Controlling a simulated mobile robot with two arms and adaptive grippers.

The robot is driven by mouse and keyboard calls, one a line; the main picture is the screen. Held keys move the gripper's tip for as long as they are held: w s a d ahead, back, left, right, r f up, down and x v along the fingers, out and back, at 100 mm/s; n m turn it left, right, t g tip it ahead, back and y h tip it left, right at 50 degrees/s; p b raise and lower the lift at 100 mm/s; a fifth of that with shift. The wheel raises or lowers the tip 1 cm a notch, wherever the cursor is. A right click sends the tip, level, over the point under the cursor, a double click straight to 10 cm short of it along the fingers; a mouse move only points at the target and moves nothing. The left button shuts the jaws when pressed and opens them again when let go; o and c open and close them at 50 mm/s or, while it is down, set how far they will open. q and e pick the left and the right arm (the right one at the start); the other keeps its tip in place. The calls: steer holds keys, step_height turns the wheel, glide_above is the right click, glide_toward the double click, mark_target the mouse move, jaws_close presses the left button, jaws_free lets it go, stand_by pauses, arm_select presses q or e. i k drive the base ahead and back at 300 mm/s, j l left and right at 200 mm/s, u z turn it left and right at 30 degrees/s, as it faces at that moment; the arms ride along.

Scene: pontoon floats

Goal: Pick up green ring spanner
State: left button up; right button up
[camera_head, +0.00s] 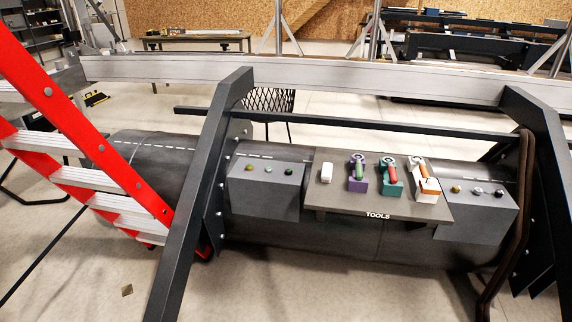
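A small tool with a green handle and a pale ring-like head (360,171) rests on a purple holder (357,186) on the tool shelf. It looks like the green ring spanner, but it is too small to be sure. The shelf (335,204) is dark, marked TOOLS, and mounted on the front of a large black cylinder (330,246). Neither of my grippers is in view.
To the right of the purple holder stand a teal holder (391,188) and an orange-white holder (428,189), each with a tool. A white block (326,173) sits left. Grey boxes with knobs flank the shelf.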

mark_target(359, 174)
steer(key=i+l, duration=0.85)
steer(key=i, duration=0.15)
